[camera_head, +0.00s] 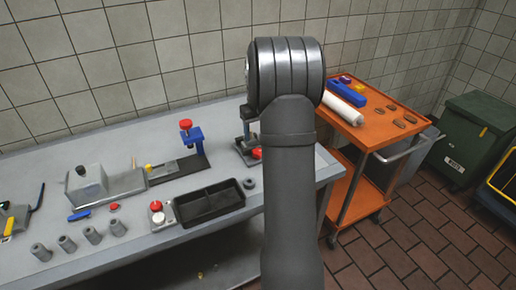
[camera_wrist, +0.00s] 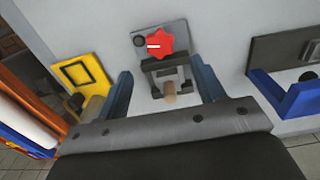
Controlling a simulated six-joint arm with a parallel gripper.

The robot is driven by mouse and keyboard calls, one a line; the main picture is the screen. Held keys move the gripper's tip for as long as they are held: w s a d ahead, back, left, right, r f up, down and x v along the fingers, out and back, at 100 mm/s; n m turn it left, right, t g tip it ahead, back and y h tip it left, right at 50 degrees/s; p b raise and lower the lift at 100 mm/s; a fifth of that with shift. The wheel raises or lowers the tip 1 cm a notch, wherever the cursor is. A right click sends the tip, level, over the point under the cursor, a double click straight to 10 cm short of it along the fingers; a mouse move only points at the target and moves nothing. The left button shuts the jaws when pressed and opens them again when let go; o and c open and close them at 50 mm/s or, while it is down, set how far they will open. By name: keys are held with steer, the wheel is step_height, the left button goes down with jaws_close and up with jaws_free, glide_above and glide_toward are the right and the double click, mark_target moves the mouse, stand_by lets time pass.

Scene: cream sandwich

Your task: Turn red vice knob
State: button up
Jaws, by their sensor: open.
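The red knob (camera_wrist: 160,44) is lobed, with a white mark. It sits on a small grey device (camera_wrist: 143,40) on the bench, ahead of my gripper (camera_wrist: 162,72) in the wrist view. My gripper is open, its two blue-grey fingers apart with nothing held between them. The knob shows beyond the fingertips, and no contact is visible. A black frame with a tan peg (camera_wrist: 170,92) shows between the fingers.
A blue stand with a red top (camera_head: 191,138) is left of the device; its blue bracket (camera_wrist: 288,96) is at right in the wrist view. A yellow-framed piece (camera_wrist: 82,74) is at left there. A black tray (camera_head: 210,203) and orange cart (camera_head: 374,133) flank my arm.

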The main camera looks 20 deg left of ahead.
step_height(320, 180, down, 8)
steer(key=shift+r, duration=0.15)
steer(key=c, duration=1)
steer(key=shift+m, duration=1.6)
steer(key=o, duration=1)
steer(key=shift+r, duration=0.1)
step_height(320, 180, up, 17)
steer(key=shift+r, duration=0.15)
